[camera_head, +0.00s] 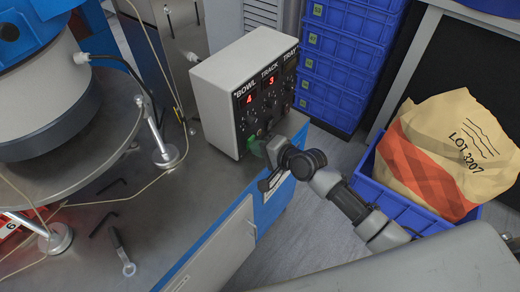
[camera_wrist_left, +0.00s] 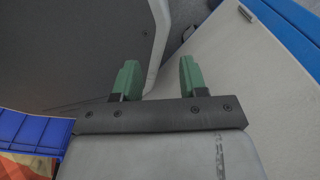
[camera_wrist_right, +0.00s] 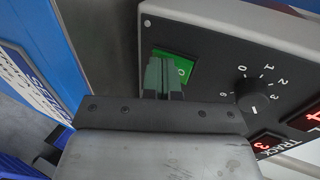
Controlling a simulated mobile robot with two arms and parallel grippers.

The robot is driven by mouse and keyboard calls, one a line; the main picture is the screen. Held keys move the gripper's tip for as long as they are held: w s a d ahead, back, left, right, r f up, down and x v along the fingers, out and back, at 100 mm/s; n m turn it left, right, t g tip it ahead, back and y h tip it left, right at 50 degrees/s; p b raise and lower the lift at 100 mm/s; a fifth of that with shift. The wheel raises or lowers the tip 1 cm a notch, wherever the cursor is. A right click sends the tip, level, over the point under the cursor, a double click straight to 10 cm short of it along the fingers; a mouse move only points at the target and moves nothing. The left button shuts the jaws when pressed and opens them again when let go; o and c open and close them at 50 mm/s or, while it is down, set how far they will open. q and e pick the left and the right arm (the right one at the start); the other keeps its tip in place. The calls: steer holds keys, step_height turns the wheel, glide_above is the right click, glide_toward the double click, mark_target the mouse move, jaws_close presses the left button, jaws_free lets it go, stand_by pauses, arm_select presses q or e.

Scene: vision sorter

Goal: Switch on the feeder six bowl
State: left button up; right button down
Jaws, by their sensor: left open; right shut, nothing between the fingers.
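A grey control box (camera_head: 243,82) with a black front panel stands on the bench. Its panel reads BOWL, TRACK and TRAY, with red digits 4 and 3 lit. A green rocker switch (camera_wrist_right: 178,66) sits in the panel's corner beside a numbered black knob (camera_wrist_right: 252,97). My right gripper (camera_head: 258,149) is shut and empty at this switch; its green fingertips (camera_wrist_right: 163,72) cover part of it. Contact cannot be told. The feeder bowl unit (camera_head: 38,88), blue over a white drum, stands at the left. My left gripper (camera_wrist_left: 156,78) is open and empty, away from the box.
A red tag with a 6 (camera_head: 11,226) is under the feeder's plate. Hex keys (camera_head: 104,222) and a wrench (camera_head: 122,254) lie on the bench (camera_head: 170,225). Blue crates (camera_head: 345,55) are stacked behind. A paper sack (camera_head: 440,150) sits in a blue bin (camera_head: 400,205) at the right.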

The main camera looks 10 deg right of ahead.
arm_select(q)
steer(key=shift+r+p, duration=0.95)
steer(key=shift+r, duration=0.05)
arm_select(e)
steer(key=shift+w+a+r, duration=0.1)
steer(key=shift+w+r, duration=0.1)
steer(key=shift+r, duration=0.85)
